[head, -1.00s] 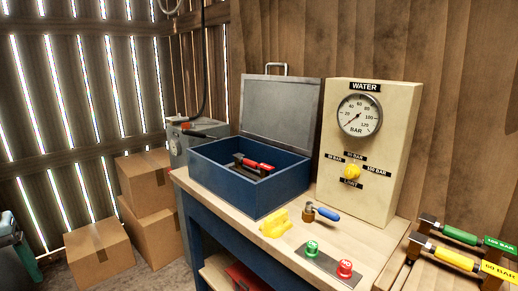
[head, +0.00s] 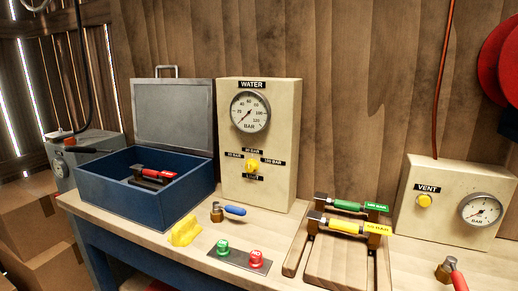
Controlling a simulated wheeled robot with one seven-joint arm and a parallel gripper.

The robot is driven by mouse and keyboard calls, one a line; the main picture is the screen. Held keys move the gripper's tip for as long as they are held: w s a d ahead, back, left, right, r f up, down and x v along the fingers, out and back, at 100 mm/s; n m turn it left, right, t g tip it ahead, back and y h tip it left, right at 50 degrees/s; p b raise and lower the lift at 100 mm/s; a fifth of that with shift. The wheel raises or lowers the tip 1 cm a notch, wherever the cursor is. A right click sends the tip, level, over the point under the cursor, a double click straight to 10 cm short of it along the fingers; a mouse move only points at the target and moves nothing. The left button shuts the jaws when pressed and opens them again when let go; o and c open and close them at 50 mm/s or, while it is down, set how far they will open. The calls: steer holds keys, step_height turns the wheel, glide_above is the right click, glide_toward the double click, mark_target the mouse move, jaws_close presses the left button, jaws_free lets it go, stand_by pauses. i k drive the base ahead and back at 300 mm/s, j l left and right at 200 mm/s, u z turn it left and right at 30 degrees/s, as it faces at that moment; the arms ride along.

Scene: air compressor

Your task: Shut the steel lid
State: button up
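The steel lid (head: 174,113) is a flat grey panel with a wire handle (head: 167,69) on its top edge. It stands upright, open, at the back of the blue box (head: 140,211) on the left of the workbench. Inside the open box lies a tool with red and dark parts (head: 152,176). My gripper is not in view.
A cream WATER gauge box (head: 258,149) stands just right of the lid. A yellow piece (head: 184,231), a blue-handled valve (head: 229,210) and a plate with green and red buttons (head: 239,257) lie in front. Racked handles (head: 345,216) and a VENT box (head: 453,205) are further right.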

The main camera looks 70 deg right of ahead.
mark_target(176, 114)
steer(key=z, duration=1.15)
steer(key=i+j+z, duration=0.15)
steer(key=z, duration=0.25)
steer(key=i+j+z, duration=0.2)
steer(key=z, duration=0.2)
steer(key=i+j+z, duration=0.25)
steer(key=z, duration=0.15)
steer(key=i+j+z, duration=0.1)
steer(key=j+z, duration=0.3)
steer(key=l, duration=0.1)
